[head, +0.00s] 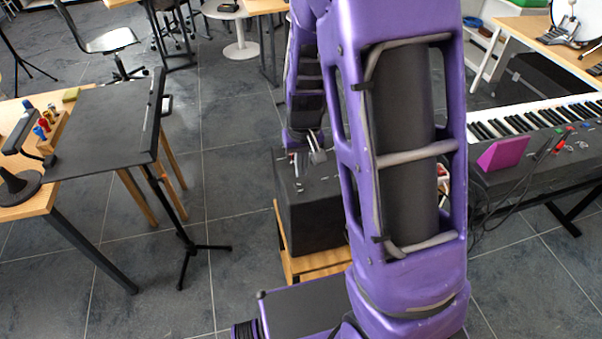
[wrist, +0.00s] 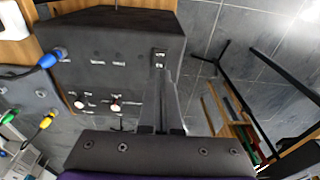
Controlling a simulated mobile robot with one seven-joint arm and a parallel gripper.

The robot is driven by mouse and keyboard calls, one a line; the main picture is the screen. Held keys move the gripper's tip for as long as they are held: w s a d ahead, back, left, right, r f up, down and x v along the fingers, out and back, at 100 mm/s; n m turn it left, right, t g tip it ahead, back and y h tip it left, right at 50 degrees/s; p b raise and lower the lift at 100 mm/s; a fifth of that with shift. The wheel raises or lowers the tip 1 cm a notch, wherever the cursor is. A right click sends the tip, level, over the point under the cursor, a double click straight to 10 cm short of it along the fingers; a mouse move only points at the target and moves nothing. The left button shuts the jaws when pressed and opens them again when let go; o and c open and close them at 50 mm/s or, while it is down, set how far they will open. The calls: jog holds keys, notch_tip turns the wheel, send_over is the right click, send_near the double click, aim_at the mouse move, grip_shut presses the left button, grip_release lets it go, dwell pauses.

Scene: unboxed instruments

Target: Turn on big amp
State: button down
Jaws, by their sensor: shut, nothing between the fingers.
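The big amp is a black box (head: 312,222) on a low wooden stand, partly hidden behind my arm in the head view. In the wrist view its dark panel (wrist: 105,45) fills the upper left, with pale knobs, small labels and a small black switch with white marks (wrist: 159,57). My gripper (wrist: 159,76) is shut and empty. Its fingertips point at the panel just below the switch in the picture; I cannot tell whether they touch. In the head view my gripper (head: 298,168) is over the amp's top, small and partly hidden.
A blue plug (wrist: 50,58) and a yellow plug (wrist: 46,122) sit at the left in the wrist view. A black music stand (head: 110,125) stands left of the amp. A keyboard (head: 540,140) with a magenta block (head: 502,153) stands at right. Grey floor lies between stand and amp.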

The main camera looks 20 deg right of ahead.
notch_tip(320, 180, up, 8)
send_over(298, 183)
jog(key=s, duration=0.4)
jog(key=shift+w+d+p, duration=0.1)
jog(key=shift+w+p, duration=0.05)
jog(key=shift+p, duration=0.25)
jog(key=shift+f, duration=0.15)
jog(key=w+b, duration=0.1)
jog(key=b, duration=0.3)
jog(key=shift+w, duration=0.35)
jog(key=shift+r, duration=0.2)
jog(key=f+b, duration=0.1)
jog(key=f, duration=0.3)
jog(key=w+f, duration=0.1)
jog(key=f, duration=0.4)
jog(key=f+b, duration=0.1)
jog(key=f, duration=0.4)
jog(key=shift+w+b, duration=0.35)
